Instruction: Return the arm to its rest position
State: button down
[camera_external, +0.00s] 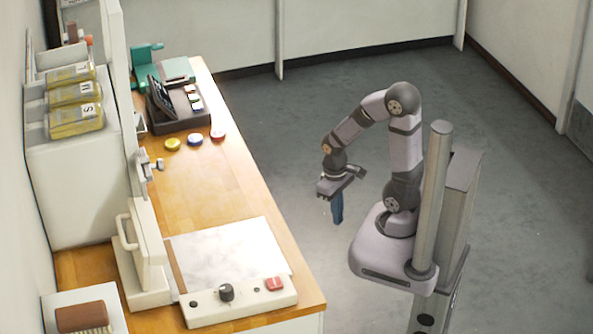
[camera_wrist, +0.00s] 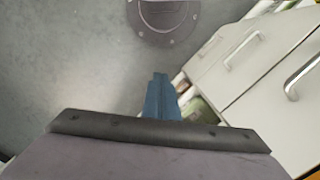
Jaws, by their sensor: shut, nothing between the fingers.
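My gripper (camera_external: 337,216) hangs over the grey floor, to the right of the wooden counter (camera_external: 190,205) and apart from it. Its blue fingers point down and are shut with nothing between them. In the wrist view the blue fingers (camera_wrist: 161,97) show together beyond the dark edge of the wrist mount. My arm is bent at the elbow, with its upper joint high and the forearm sloping down to the left.
A press with a white plate (camera_external: 230,250) and a red button (camera_external: 275,284) stands at the counter's near end. Yellow, blue and red discs (camera_external: 195,139) lie near a dark keypad device (camera_external: 178,105). White drawers (camera_wrist: 245,55) show in the wrist view. Floor around my gripper is clear.

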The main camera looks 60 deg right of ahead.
jog(key=w+a+r+n+t+p, duration=0.1)
jog(key=a+r+p, duration=0.3)
jog(key=r+p, duration=0.9)
jog(key=shift+w+r+n, duration=0.5)
jog(key=shift+r+n, duration=0.1)
jog(key=shift+r, duration=0.35)
